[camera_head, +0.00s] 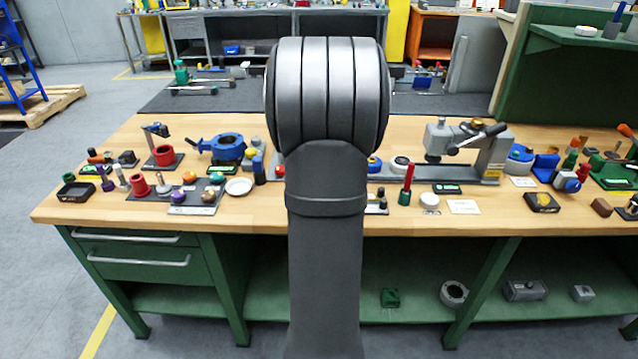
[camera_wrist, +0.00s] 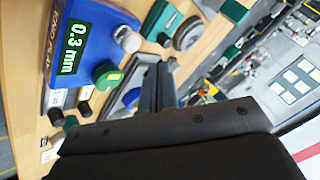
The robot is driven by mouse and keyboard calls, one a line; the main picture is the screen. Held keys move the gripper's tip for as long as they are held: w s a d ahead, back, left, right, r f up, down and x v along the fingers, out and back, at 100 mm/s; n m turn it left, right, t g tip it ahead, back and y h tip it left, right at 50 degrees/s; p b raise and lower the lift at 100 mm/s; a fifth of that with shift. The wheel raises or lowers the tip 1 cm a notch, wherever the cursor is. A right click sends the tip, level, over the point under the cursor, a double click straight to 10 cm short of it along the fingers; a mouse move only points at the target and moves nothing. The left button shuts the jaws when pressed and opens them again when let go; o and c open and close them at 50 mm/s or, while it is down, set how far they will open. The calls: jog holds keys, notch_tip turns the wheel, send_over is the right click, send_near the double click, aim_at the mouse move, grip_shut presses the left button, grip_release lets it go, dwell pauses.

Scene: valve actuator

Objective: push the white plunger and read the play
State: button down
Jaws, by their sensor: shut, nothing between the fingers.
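In the wrist view, a blue gauge block (camera_wrist: 88,20) carries a green display (camera_wrist: 75,48) that reads 0.3 mm, with END PLAY lettered on a strip beside it. A whitish round plunger-like part (camera_wrist: 127,40) sticks out from the block's side. My gripper (camera_wrist: 158,67) is shut and empty, with its slim dark fingers side by side. The fingertips appear to the right of and below the plunger-like part, with a gap in the picture. In the head view my arm covers the middle of the bench, and I cannot make out the gauge or my gripper there.
In the wrist view a green knob with a yellow label (camera_wrist: 107,76) sits close left of the fingers, and a green-and-grey fixture (camera_wrist: 160,20) lies beyond. In the head view the wooden bench (camera_head: 120,215) is crowded, with a grey clamp fixture (camera_head: 465,150) right of my arm.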

jog(key=shift+r, duration=1.5)
notch_tip(320, 180, up, 4)
jog(key=shift+f, duration=0.1)
